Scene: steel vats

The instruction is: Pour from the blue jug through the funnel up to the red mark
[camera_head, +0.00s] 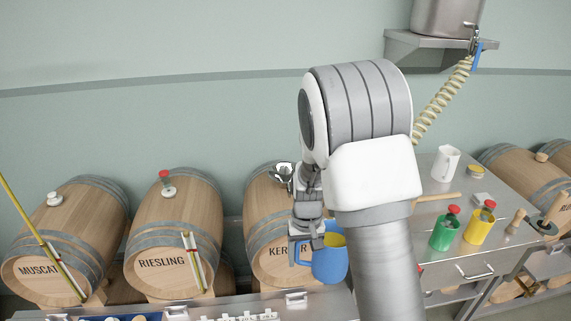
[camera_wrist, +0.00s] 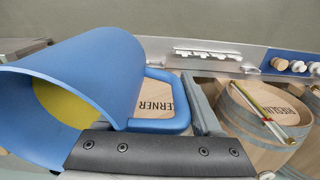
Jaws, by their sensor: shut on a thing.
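The blue jug (camera_head: 330,262) hangs in front of the KERNER barrel (camera_head: 265,210), with yellow showing inside its mouth. In the wrist view the jug (camera_wrist: 85,85) lies across the left of the picture, its mouth at lower left. My gripper (camera_head: 300,243) is shut on the jug's handle; its dark finger (camera_wrist: 160,155) crosses the handle (camera_wrist: 178,102) in the wrist view. A metal funnel (camera_head: 284,172) sits at the top of the KERNER barrel, beside my wrist and partly hidden. I cannot make out a red mark on the KERNER barrel; my arm and the jug cover part of its front.
The RIESLING barrel (camera_head: 170,240) has a red-topped bung and a gauge with red on its front. The MUSCAT barrel (camera_head: 70,235) has a yellow stick leaning across it. At right a steel bench (camera_head: 440,205) holds a white jug (camera_head: 445,164) and green and yellow containers.

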